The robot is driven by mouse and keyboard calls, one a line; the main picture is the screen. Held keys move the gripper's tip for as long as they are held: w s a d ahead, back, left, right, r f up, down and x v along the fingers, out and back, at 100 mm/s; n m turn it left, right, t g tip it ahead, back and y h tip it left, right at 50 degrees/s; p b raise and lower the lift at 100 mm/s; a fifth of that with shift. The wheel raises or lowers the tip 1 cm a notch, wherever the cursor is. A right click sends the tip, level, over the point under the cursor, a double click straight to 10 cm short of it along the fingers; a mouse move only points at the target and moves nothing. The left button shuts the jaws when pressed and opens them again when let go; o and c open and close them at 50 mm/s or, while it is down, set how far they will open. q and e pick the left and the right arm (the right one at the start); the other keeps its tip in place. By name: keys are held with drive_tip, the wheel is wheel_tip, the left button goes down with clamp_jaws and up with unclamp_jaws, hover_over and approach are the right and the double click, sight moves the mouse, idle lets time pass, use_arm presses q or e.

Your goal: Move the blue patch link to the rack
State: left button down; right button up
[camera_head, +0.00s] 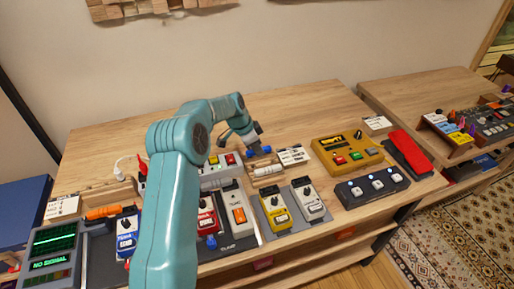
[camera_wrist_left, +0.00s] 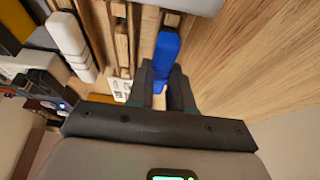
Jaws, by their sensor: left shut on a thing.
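My left gripper (camera_head: 254,145) is shut on the blue patch link (camera_head: 262,151), which also shows between the fingers in the left wrist view (camera_wrist_left: 166,50). The link is at or just over the back of the small wooden rack (camera_head: 250,183), behind a white link (camera_head: 267,171). In the left wrist view the link's far end is close to the rack's wooden slats (camera_wrist_left: 122,45). I cannot tell whether it touches them. The white link (camera_wrist_left: 68,35) lies to the left there. My right gripper is not in view.
A white label card (camera_head: 294,155) stands right of the rack. Several pedals, such as a yellow one (camera_head: 275,209), stand in front. A mustard box (camera_head: 346,150) is to the right. An orange link (camera_head: 103,212) lies far left. The table behind the rack is clear.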

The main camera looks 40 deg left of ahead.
use_arm(q)
drive_tip(key=shift+f+b, duration=0.15)
drive_tip(key=shift+b, duration=0.15)
idle(0.5)
idle(0.3)
drive_tip(key=c, duration=0.5)
unclamp_jaws()
drive_tip(key=shift+c, duration=0.2)
drive_tip(key=shift+r+p, duration=1.9)
drive_tip(key=shift+r, duration=1.65)
